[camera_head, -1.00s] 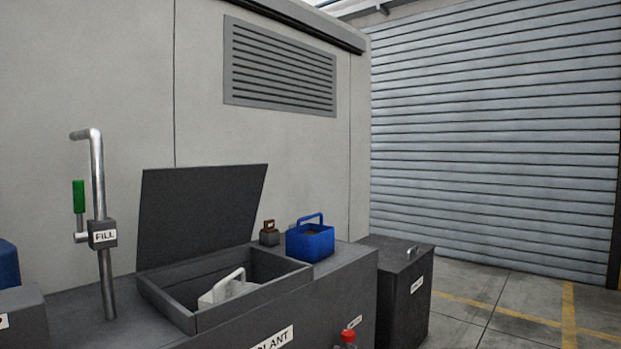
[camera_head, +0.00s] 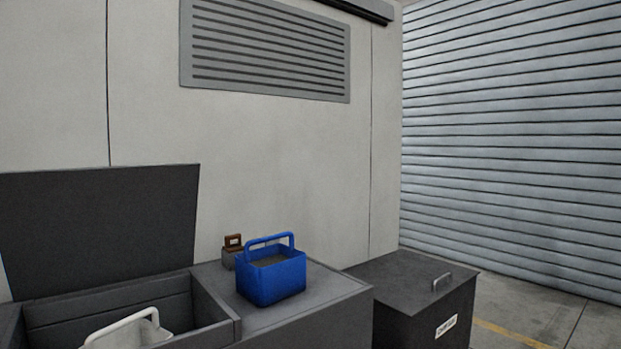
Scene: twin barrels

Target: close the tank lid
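The tank lid (camera_head: 105,225) is a dark grey flat panel standing open, raised at the back of the tank opening at the left. The tank (camera_head: 218,308) is a dark grey box with an open top, cut off by the lower picture edge. A pale grey object with a looped handle (camera_head: 125,331) sits inside the opening; its lower part is hidden. My gripper is not in view.
A blue handled caddy (camera_head: 272,283) stands on the grey top right of the opening, with a small grey block with a brown handle (camera_head: 232,250) behind it. A dark bin (camera_head: 415,290) with a handled lid stands at the right. Floor shows at far right.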

